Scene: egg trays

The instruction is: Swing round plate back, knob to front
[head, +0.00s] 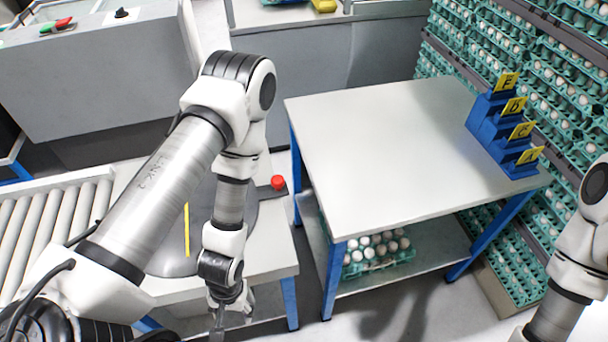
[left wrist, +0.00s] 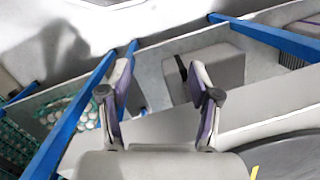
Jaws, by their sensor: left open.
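The round plate (head: 172,258) is a dark grey disc with a yellow stripe (head: 187,230), on a white-topped stand behind my left arm. A red knob (head: 278,182) sits on a dark tab at the plate's right edge in the head view. My left arm hides much of the plate. My left gripper (head: 232,318) is low, near the stand's front edge, apart from the knob. In the left wrist view its fingers (left wrist: 158,95) are spread and empty, with part of the plate (left wrist: 290,155) at lower right. My right gripper is outside the frame.
A roller conveyor (head: 50,225) adjoins the stand on the left. A white table (head: 375,150) with blue legs stands to the right, bearing a blue stepped holder (head: 492,128) with yellow letter cards. An egg tray (head: 375,265) lies on its lower shelf. Egg racks fill the right.

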